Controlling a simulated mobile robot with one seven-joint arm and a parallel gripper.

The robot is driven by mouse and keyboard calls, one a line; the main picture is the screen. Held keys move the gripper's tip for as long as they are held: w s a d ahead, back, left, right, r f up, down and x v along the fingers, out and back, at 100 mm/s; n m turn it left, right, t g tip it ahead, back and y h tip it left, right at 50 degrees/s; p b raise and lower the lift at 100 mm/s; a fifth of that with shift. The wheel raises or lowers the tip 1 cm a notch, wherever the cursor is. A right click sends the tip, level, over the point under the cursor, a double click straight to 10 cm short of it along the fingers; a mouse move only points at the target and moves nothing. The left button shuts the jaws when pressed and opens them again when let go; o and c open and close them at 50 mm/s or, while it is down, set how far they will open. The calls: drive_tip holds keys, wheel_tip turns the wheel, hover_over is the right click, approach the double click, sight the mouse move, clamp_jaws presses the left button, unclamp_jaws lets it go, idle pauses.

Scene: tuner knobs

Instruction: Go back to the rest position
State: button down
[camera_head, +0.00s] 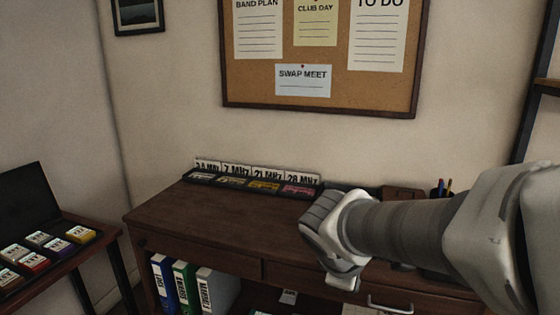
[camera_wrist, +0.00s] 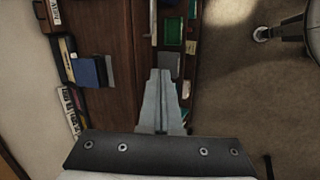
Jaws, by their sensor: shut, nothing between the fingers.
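My gripper shows in the wrist view (camera_wrist: 160,75), with its two fingers together and nothing between them. In the wrist view it hangs over the front part of the wooden desk (camera_wrist: 115,40). In the head view my arm reaches in from the right over the desk (camera_head: 220,215). The fingertips are hidden there behind my wrist. A black tray (camera_head: 250,184) at the back left of the desk holds several coloured blocks in front of frequency cards, one reading "7 MHz" (camera_head: 237,171).
At the left, a side table (camera_head: 65,262) carries a tray of several labelled blocks and a dark upright panel (camera_head: 22,203). Binders (camera_head: 184,287) stand under the desk. A pen cup (camera_head: 440,190) is at the back right. The desk's left part is clear.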

drive_tip(key=s+r+m+y, duration=0.3)
drive_tip(key=s+m+y, duration=0.1)
drive_tip(key=s+m, duration=0.95)
wheel_tip(320, 180, up, 16)
drive_tip(key=p, duration=1.6)
drive_tip(key=shift+d+n, duration=0.35)
drive_tip(key=shift+d, duration=0.1)
drive_tip(key=shift+s, duration=0.1)
